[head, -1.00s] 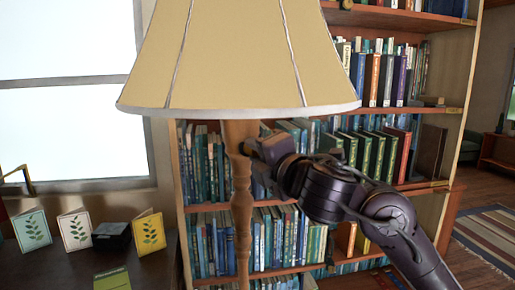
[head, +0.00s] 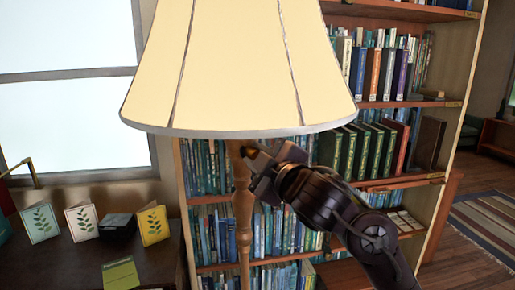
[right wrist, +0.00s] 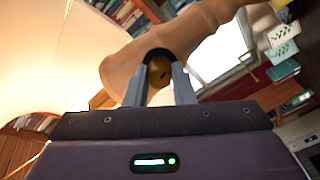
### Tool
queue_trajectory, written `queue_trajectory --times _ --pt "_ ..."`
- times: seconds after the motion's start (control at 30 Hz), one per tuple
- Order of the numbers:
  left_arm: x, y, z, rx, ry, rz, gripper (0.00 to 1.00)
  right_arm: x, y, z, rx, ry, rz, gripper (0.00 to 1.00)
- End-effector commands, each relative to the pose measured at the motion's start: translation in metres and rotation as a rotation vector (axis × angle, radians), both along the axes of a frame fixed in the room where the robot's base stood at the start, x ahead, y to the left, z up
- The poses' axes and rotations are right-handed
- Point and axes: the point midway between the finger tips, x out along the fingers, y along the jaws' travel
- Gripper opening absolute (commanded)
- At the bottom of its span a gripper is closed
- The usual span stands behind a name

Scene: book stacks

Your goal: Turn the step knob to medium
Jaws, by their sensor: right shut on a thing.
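A floor lamp with a cream shade (head: 240,70) and a turned wooden post (head: 243,215) stands in front of the bookcase in the head view. The shade looks lit. The step knob (right wrist: 160,70) is a small round brass piece in a dark recess of the wooden post (right wrist: 125,70), seen in the right wrist view. My right gripper (right wrist: 160,86) is shut on the knob, one finger on each side. In the head view my right gripper (head: 254,156) is at the post just under the shade and hides the knob. The knob's setting cannot be read. My left gripper is not in view.
A bookcase (head: 448,150) full of books stands close behind the lamp. A dark table (head: 70,265) at the lower left holds several leaf-pattern cards, a black box (head: 117,226) and a green book (head: 121,274). Open floor with a striped rug (head: 490,225) lies at the right.

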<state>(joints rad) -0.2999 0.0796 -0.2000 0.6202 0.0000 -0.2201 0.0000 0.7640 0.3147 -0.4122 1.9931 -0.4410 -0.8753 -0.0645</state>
Motion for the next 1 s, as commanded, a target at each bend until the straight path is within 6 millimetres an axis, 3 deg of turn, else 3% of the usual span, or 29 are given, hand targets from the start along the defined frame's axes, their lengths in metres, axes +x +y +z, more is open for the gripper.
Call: queue_trajectory --times 0.4,1.0 --pt "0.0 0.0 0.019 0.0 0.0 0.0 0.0 0.0 0.0 0.0 0.201 0.103 0.001 0.0" --pt "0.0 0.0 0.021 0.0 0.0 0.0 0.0 0.0 0.0 -0.001 0.239 0.122 -0.001 0.0"
